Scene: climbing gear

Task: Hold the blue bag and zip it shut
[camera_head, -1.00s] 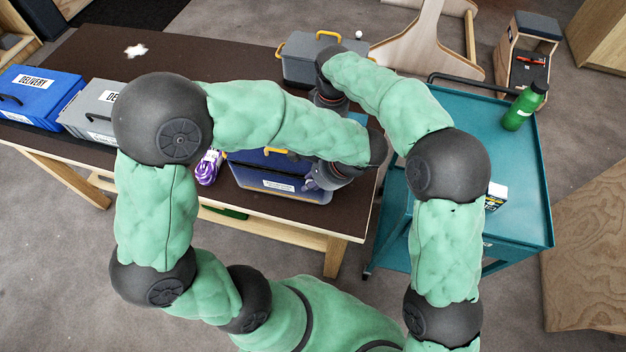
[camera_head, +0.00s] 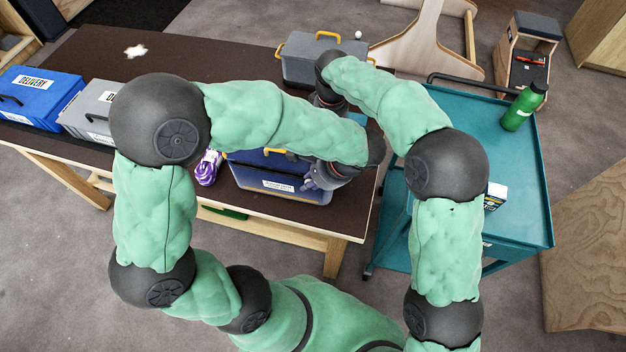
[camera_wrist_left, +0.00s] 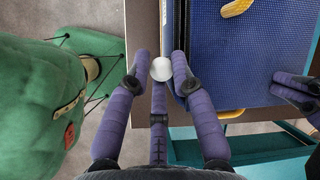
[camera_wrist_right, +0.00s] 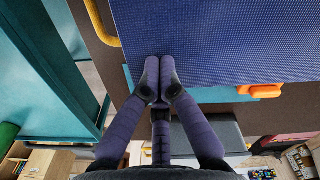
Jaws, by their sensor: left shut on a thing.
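The blue bag (camera_head: 255,170) lies on the brown table, with a white label on its front. In the left wrist view its blue top (camera_wrist_left: 255,55) fills the upper right. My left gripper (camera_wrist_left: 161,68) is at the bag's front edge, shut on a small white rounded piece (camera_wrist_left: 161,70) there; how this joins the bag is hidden. In the head view the left gripper (camera_head: 313,180) is at the bag's front right. My right gripper (camera_wrist_right: 159,80) has its fingertips together at the bag's edge; I see nothing between them. An orange pull (camera_wrist_right: 260,91) shows beside it.
A grey case (camera_head: 300,68) with yellow handles stands behind the bag. A purple item (camera_head: 207,168) is left of it. Blue (camera_head: 40,95) and grey (camera_head: 95,110) delivery boxes are further left. A teal cart (camera_head: 520,190) with a green bottle (camera_head: 522,108) stands at the right.

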